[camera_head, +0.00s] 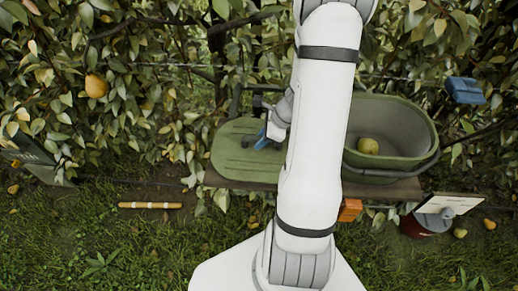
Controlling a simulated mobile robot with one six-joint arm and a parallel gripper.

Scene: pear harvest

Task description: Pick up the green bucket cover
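The green bucket cover (236,160) is a flat, rounded green panel lying on a wooden bench, left of the green bucket (425,128). The bucket is open at the top and holds a yellow-green pear. My white arm rises through the middle of the view and hides the cover's right side and the bucket's left side. My gripper (264,139) appears as a small blue and grey shape over the upper right part of the cover. Its fingers are too small and too near the arm to tell whether they are open or touch the cover.
The bench edge (405,189) runs below the cover and bucket. An orange block (350,210) and a red container (417,226) stand in front. A yellow stick (150,205) lies on the grass at left. Leafy branches with pears and a blue object (465,90) hang behind.

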